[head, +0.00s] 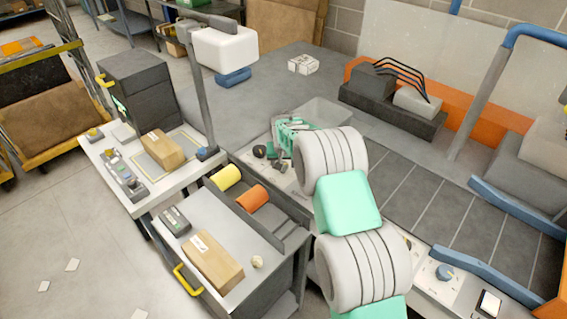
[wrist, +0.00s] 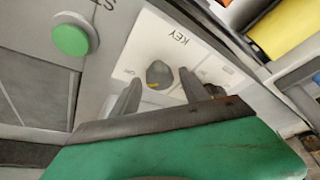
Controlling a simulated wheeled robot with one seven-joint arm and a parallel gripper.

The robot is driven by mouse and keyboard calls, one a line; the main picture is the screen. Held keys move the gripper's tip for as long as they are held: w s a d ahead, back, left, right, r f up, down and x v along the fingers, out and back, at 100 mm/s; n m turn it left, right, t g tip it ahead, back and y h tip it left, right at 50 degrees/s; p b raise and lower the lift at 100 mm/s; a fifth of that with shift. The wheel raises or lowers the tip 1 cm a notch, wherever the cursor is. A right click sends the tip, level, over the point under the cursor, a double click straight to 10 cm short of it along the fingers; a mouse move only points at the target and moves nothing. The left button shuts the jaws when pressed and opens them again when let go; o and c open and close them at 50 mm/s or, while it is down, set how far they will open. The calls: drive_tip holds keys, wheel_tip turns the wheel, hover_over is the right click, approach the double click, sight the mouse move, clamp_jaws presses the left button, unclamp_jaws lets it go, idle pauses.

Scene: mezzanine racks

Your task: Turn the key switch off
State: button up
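The key switch (wrist: 158,73) is a dark grey knob with a small yellow mark at its lower edge. It sits on a white plate lettered KEY in the wrist view. Small labels lie on either side of it, too small to read surely. My gripper (wrist: 160,80) is open, with one grey finger to the left of the knob and one to the right. Gaps show between the knob and both fingers, so it is not gripped. In the head view my gripper (head: 277,160) is over the white control panel (head: 292,186), and my arm hides part of this area.
A green push button (wrist: 71,40) is on the panel left of the key switch. A yellow roll (head: 227,177) and an orange roll (head: 251,197) lie beside the panel. A blue knob (head: 445,272) is farther right. A cardboard box (head: 213,262) sits on the cart.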

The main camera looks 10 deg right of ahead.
clamp_jaws()
idle(0.3)
